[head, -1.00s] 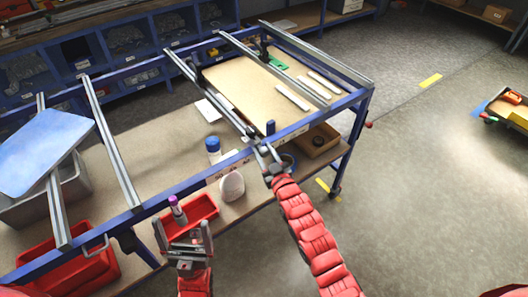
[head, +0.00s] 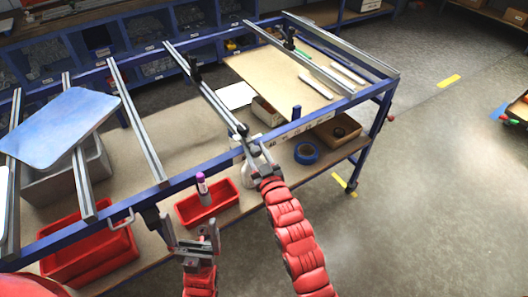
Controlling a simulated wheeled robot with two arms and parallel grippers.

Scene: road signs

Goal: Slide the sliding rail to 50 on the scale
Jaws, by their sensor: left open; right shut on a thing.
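The sliding rail (head: 205,90) is a long grey metal bar lying across the blue frame, running from the back beam to the front beam (head: 180,188). My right gripper (head: 251,150) is shut on the near end of this rail at the front beam. My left gripper (head: 195,237) is open and empty, in front of the front beam, beside a red bin.
Another grey rail (head: 135,120) lies to the left, with a blue-white panel (head: 60,128) further left. A red bin (head: 222,202) and a blue tape roll (head: 306,153) are on the lower shelf.

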